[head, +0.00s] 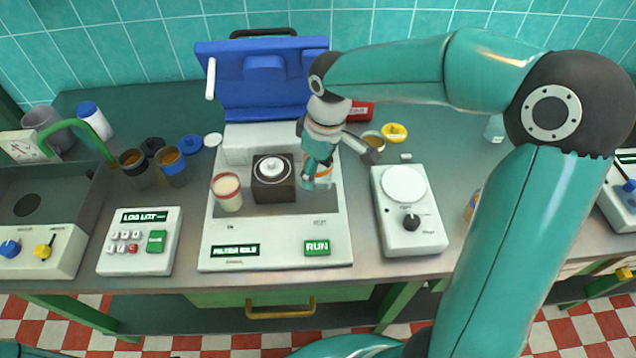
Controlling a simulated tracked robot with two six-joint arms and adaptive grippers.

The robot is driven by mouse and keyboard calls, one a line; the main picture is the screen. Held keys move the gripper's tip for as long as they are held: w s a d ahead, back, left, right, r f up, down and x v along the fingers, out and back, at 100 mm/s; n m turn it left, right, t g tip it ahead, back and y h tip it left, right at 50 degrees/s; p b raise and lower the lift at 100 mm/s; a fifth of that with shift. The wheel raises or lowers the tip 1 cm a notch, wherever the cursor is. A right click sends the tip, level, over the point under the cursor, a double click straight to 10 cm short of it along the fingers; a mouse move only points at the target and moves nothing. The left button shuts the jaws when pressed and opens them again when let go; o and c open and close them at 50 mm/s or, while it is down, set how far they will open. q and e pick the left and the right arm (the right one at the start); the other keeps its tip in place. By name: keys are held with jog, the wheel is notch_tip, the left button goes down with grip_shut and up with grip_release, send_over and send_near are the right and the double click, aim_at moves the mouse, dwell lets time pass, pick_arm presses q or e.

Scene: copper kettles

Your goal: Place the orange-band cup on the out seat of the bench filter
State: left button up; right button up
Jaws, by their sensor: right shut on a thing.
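The bench filter (219,233) stands mid-bench with its blue lid (262,85) raised, a dark block with a white knob (272,178) at its middle and a RUN button at its front right. The orange-band cup (323,181) is at the right side of the filter, mostly hidden behind my right gripper (316,177), which is shut on it. I cannot tell whether the cup's base touches the seat. A red-rimmed cup with pale contents (227,192) stands on the filter's left side. My left gripper is not in view.
A white stirrer plate with a dial (408,211) stands close to the right of the filter. A keypad box (140,241) is at the left. Amber-filled cups (172,166) and loose caps (190,145) stand behind it. A yellow cap (395,132) lies behind the stirrer.

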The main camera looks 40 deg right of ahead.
aim_at(317, 185)
jog(key=shift+f, duration=2.75)
jog(key=o, duration=1.1)
jog(key=shift+o, duration=0.2)
notch_tip(317, 185, up, 12)
jog(key=s, duration=0.1)
jog(key=shift+s+d, duration=0.25)
jog(key=shift+d, duration=0.05)
